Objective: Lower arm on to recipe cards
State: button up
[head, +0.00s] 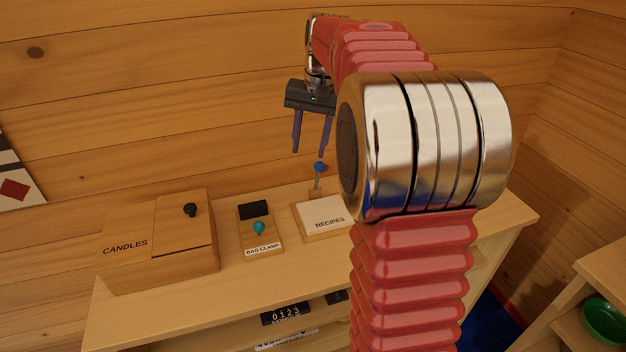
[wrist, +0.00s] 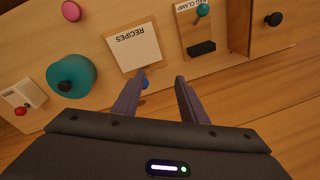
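The recipe cards (head: 322,216) are a white stack marked RECIPES on a wooden base on the shelf top. They show upside down in the wrist view (wrist: 135,48). A thin arm with a blue knob (head: 319,167) stands raised at their back edge, clear of the cards. In the wrist view the blue knob (wrist: 145,84) is partly hidden by my left finger. My gripper (head: 308,154) points down above the back of the cards, near the knob. Its fingers (wrist: 160,76) are apart with nothing between them.
A bag clamp stand (head: 260,232) with a teal knob stands left of the cards, then a wooden candles box (head: 150,242). The log wall rises close behind.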

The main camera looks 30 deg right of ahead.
jog(key=m, duration=0.1)
send_over(318, 177)
jog(key=s+d, duration=0.1)
notch_tip(318, 177, down, 2)
jog(key=shift+s+d+f, duration=0.1)
jog(key=shift+s+f, duration=0.05)
jog(key=shift+f, duration=0.05)
jog(key=f, duration=0.4)
jog(key=w+a+f, duration=0.1)
jog(key=f, duration=0.8)
jog(key=shift+w+a+f, duration=0.25)
jog(key=shift+a+f, duration=0.05)
jog(key=shift+f, duration=0.05)
jog(key=shift+c, duration=0.5)
grip_shut()
jog(key=shift+d, duration=0.15)
